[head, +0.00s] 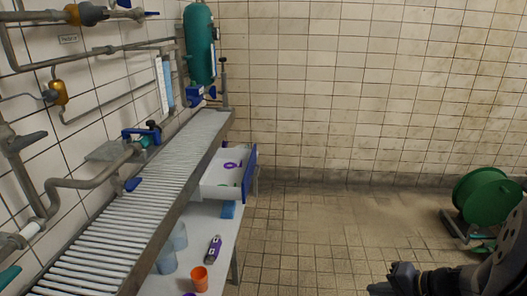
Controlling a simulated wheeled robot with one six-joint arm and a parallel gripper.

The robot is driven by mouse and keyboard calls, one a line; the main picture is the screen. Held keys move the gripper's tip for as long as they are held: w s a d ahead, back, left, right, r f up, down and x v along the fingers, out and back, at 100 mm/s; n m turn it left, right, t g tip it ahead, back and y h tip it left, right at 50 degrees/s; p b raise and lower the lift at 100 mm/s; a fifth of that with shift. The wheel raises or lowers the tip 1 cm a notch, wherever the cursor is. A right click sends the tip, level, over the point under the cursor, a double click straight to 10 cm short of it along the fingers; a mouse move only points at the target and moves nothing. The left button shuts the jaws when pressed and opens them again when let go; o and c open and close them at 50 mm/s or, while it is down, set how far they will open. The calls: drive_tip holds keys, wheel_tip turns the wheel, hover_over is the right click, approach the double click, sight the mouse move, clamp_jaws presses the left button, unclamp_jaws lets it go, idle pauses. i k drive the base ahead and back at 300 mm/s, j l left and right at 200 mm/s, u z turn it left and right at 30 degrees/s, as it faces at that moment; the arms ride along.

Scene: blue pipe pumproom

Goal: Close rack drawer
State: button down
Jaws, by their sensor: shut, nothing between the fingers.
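The rack drawer (222,176) is a white box with a blue front (249,171). It stands pulled out to the right from under the slatted rack top (150,190), near the rack's far end. A purple ring and small green items lie inside it. My gripper (378,282) is dark and shows at the bottom right edge, shut and empty. It is well apart from the drawer, to the right and nearer to me. Part of the gripper and arm is cut off by the frame.
On the lower white shelf (220,262) stand an orange cup (200,279), a purple-grey device (214,249) and blue-tinted cups (166,260). A green reel (482,198) stands at the right. The tiled floor (310,235) between rack and reel is clear. Pipes and a green cylinder (199,43) line the left wall.

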sight(215, 176)
drive_tip(key=i+u, duration=0.2)
drive_tip(key=i, duration=0.35)
drive_tip(key=i+l+u, duration=0.15)
drive_tip(key=i, duration=0.4)
drive_tip(key=i+l+u, duration=0.2)
drive_tip(key=i, duration=0.35)
drive_tip(key=i+l+u, duration=0.6)
drive_tip(key=i+j, duration=0.05)
